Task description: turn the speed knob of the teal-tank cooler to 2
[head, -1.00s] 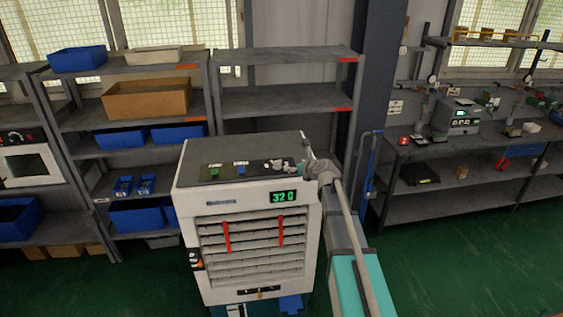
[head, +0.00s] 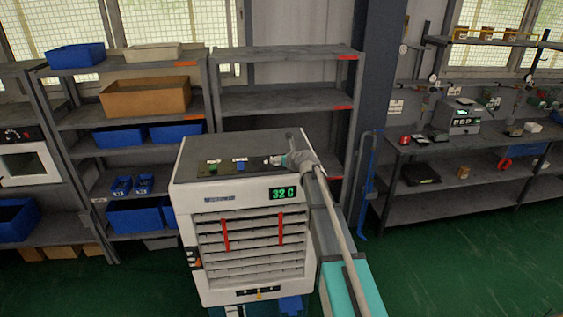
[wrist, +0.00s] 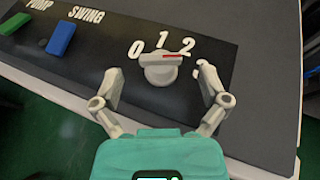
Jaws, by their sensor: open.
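The cooler (head: 250,237) is a white cabinet with a dark top panel and a green display reading 32 C. Its tank cannot be made out clearly. In the wrist view, the light grey speed knob (wrist: 160,72) sits below the numbers 0, 1 and 2; the 3 is partly hidden by my right finger. The knob's red mark points right, but I cannot tell exactly at which number. My gripper (wrist: 160,90) is open, with a finger on each side of the knob and apart from it. In the head view, my gripper (head: 276,160) covers the knob.
A green switch (wrist: 14,23) under PUMP and a blue switch (wrist: 61,38) under SWING lie left of the knob. Shelves with blue bins (head: 76,58) stand behind the cooler. A workbench (head: 460,165) stands at right. Green floor lies open in front of it.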

